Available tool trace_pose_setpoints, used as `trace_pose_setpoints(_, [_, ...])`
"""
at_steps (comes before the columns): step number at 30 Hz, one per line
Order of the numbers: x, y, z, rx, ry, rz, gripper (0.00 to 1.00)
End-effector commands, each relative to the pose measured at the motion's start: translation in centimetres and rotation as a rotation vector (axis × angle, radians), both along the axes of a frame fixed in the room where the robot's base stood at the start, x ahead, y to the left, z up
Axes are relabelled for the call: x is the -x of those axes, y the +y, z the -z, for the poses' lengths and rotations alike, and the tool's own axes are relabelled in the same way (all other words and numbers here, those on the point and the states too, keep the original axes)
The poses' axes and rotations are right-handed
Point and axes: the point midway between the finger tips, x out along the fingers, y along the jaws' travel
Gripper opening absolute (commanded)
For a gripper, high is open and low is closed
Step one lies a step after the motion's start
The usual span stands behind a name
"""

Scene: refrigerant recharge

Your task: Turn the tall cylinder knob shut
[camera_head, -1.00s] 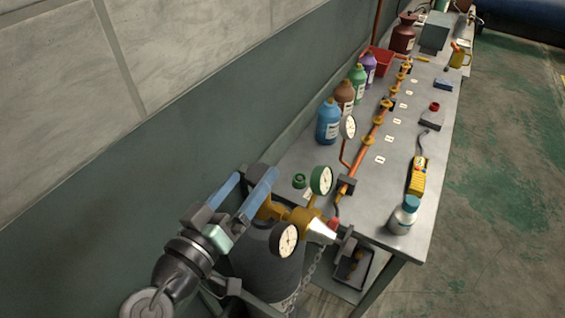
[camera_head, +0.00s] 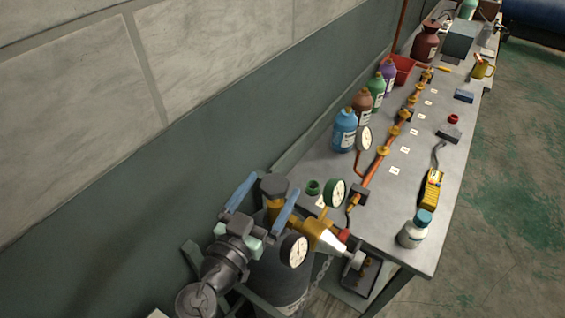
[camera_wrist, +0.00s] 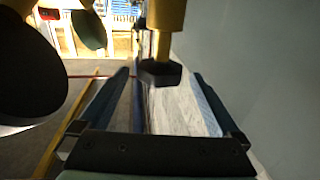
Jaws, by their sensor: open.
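The tall dark cylinder (camera_head: 282,272) stands at the near end of the bench, partly hidden by my arm and a gauge. Its brass valve (camera_head: 276,207) is topped by a dark, faceted knob (camera_head: 272,184). My gripper (camera_head: 270,188) is open, with one blue finger on each side of the knob in the head view. In the wrist view the dark knob (camera_wrist: 160,73) on its brass stem hangs between the tips of my open gripper (camera_wrist: 161,76). Gaps show on both sides, so I see no contact.
A white gauge (camera_head: 294,250) sits close beside my right finger. A green-rimmed gauge (camera_head: 335,192) and brass fitting (camera_head: 322,236) extend right. The bench (camera_head: 385,215) holds bottles, orange piping and a yellow meter (camera_head: 432,190). A wall stands close on the left.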

Motion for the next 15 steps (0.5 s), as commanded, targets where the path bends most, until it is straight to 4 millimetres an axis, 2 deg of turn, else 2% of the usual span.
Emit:
trace_pose_setpoints(1, [-0.9,-0.6,-0.5,0.000,0.001,0.003,0.99])
trace_pose_setpoints(6, [-3.3,-1.7,-0.3,0.000,0.001,0.002,0.99])
trace_pose_setpoints(15, [-5.1,-2.6,0.0,0.001,0.002,0.001,0.99])
